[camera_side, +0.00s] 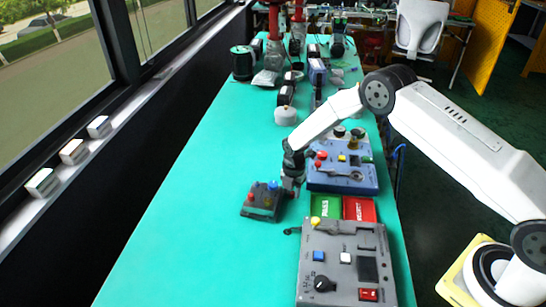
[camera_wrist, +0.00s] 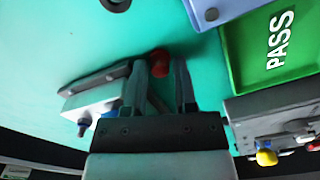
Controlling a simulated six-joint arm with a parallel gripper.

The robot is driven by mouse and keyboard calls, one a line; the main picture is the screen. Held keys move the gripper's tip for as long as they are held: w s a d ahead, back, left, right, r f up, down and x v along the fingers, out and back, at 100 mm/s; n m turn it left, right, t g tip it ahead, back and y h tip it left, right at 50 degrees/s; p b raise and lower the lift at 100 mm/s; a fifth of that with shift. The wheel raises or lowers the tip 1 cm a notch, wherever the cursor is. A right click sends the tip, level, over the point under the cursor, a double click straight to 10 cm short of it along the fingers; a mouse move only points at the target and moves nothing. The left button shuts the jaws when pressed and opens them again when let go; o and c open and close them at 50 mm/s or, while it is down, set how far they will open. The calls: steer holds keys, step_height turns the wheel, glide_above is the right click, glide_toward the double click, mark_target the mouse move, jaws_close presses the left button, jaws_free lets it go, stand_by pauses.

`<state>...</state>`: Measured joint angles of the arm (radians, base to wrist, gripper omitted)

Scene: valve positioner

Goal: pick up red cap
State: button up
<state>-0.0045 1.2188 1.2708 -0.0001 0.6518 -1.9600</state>
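The red cap (camera_wrist: 158,60) shows in the wrist view between and just beyond my two fingertips, beside the end of a dark grey edge. My gripper (camera_wrist: 160,72) is open, with a gap on both sides of the cap. Whether a finger touches it I cannot tell. In the side view my gripper (camera_side: 291,188) is low at the right end of a small dark grey box (camera_side: 258,213) with red and blue knobs. I cannot tell which red spot there is the cap. In the wrist view the box (camera_wrist: 95,98) is left of the fingers, with a blue knob.
A green PASS tray (camera_side: 325,206) and red REJECT tray (camera_side: 359,209) lie right of my gripper. A blue panel (camera_side: 342,181) stands behind them, and a grey control panel (camera_side: 343,243) in front. The green table (camera_side: 190,225) is clear on the left.

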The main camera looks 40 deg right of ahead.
steer(key=shift+f, duration=0.1)
stand_by(0.4)
jaws_close()
step_height(320, 180, up, 2)
steer(key=s+r, duration=1.1)
steer(key=s, duration=0.3)
stand_by(0.7)
